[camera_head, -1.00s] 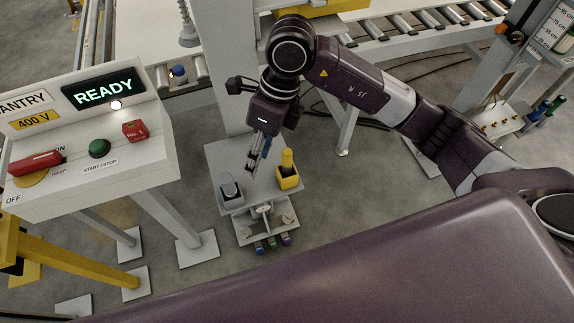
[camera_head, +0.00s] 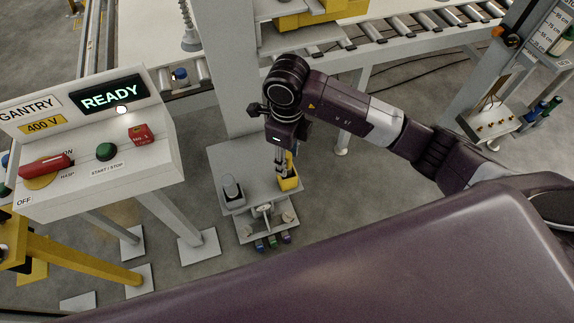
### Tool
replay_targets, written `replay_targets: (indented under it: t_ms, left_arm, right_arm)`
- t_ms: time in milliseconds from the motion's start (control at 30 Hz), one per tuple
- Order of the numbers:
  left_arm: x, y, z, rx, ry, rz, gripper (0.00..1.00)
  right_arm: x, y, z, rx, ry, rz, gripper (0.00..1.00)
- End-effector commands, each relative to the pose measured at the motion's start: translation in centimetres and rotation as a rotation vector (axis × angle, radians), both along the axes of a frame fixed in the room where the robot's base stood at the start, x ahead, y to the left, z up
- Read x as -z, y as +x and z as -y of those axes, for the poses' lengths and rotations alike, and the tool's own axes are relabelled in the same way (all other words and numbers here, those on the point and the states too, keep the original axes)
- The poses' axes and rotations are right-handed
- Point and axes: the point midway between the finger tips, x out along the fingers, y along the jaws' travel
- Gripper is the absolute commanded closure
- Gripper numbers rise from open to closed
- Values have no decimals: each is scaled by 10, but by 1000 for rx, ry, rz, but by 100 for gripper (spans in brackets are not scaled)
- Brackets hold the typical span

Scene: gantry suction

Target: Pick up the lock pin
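A yellow upright piece (camera_head: 291,161), which may be the lock pin, stands in a yellow holder (camera_head: 289,184) on the small grey shelf (camera_head: 258,186) of the column. My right gripper (camera_head: 281,172) points down at that holder, and its fingers partly cover the yellow piece. I cannot tell whether the fingers touch it or are closed. A grey piece (camera_head: 231,185) stands in a grey holder (camera_head: 233,202) at the left of the shelf. My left gripper is out of view.
The control panel (camera_head: 150,165) with a lit READY display (camera_head: 111,95) stands at the left. A roller conveyor (camera_head: 385,35) runs behind my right arm. A lower ledge (camera_head: 265,226) with coloured parts sits below the shelf. Floor is open right of the shelf.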

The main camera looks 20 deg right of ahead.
Motion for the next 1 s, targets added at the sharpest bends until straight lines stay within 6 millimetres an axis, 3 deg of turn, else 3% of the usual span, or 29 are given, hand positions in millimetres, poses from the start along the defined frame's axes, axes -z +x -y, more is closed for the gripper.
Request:
replay_targets:
  t_ms: [167,500,1000]
  left_arm:
    - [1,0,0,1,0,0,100]
    - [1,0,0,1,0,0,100]
    - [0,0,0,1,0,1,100]
  right_arm:
    - [1,0,0,0,1,1,61]
    - [0,0,0,0,1,1,99]
    - [-1,1,0,0,2,2,100]
